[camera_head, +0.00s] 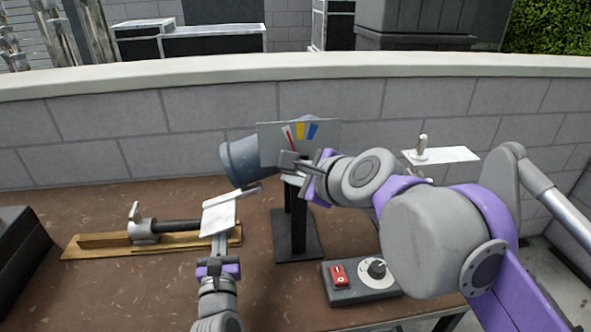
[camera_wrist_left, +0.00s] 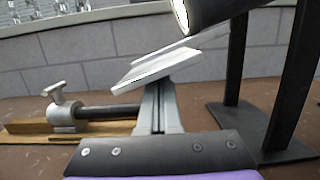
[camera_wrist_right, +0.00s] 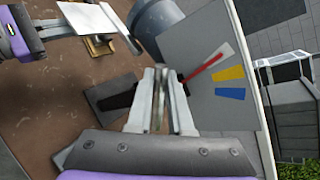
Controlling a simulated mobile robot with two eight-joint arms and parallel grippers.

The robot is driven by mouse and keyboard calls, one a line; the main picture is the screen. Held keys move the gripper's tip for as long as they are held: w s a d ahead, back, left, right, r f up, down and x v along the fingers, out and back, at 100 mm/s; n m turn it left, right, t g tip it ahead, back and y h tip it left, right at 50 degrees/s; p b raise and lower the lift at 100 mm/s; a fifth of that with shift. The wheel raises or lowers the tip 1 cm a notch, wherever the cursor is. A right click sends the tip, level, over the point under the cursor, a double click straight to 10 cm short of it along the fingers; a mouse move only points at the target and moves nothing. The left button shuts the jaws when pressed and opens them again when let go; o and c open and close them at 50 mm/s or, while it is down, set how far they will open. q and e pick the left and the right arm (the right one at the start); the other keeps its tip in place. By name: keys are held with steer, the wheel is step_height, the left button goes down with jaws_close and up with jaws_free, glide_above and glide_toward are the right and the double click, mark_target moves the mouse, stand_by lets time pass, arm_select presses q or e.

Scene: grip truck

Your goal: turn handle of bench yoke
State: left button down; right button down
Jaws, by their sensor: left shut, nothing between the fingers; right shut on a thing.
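The bench yoke stands on the brown table, with a black post and foot (camera_head: 297,247), a grey cylinder (camera_head: 240,161) and a panel (camera_head: 322,138) with red, yellow and blue marks. A white plate (camera_head: 218,213) is at its left; another white plate (camera_head: 455,155) with a peg is at the right. My right gripper (camera_head: 292,163) is shut on a part of the yoke in front of the panel; the fingers (camera_wrist_right: 161,82) mostly hide that part. My left gripper (camera_head: 219,240) is shut and empty, just below the left white plate, which its wrist view shows close by (camera_wrist_left: 150,70).
A wooden base (camera_head: 85,247) with a black rod and metal clamp (camera_head: 143,229) lies at the left. A control box (camera_head: 345,293) with a red switch and dial is at the front right. A black box (camera_head: 20,245) is at the left edge. A block wall stands behind.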

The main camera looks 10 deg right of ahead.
steer(key=shift+a+f+n+h, duration=0.25)
steer(key=shift+f+n+h, duration=0.1)
steer(key=shift+n+h, duration=0.55)
steer(key=shift+f+n+g+h, duration=0.3)
steer(key=shift+n+h, duration=0.4)
steer(key=shift+h, duration=0.1)
steer(key=c, duration=1.1)
jaws_free()
steer(key=shift+r, duration=0.1)
steer(key=v, duration=1.2)
steer(key=shift+a, duration=0.1)
